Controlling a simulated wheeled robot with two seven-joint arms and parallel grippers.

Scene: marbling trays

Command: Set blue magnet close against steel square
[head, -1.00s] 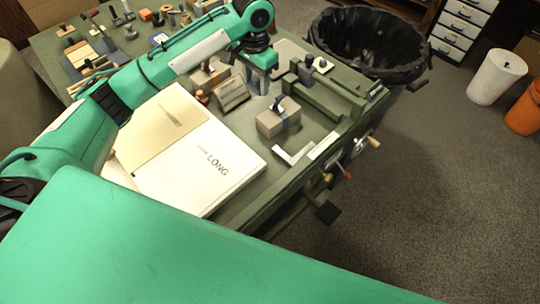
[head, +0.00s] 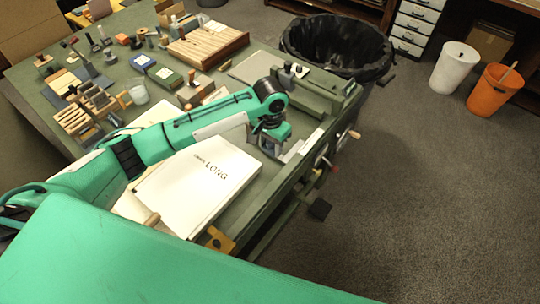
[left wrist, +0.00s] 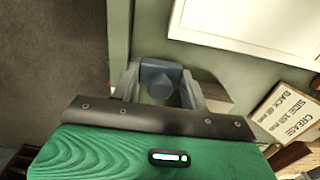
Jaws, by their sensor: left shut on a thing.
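My left gripper (head: 270,146) is low over the front right part of the green bench. In the left wrist view its fingers (left wrist: 162,90) are closed on the blue magnet (left wrist: 160,70), a blue-grey block. In the head view the arm and fingers mostly hide the magnet. The steel square (head: 293,152), a pale L-shaped piece, lies just right of the gripper near the bench's edge, partly covered by it. I cannot tell whether the magnet touches the square or the bench. My right gripper is not in view.
A thick white book marked LONG (head: 205,172) lies left of the gripper. A vise with handles (head: 325,160) lines the right edge. A black bin (head: 338,45) stands beyond.

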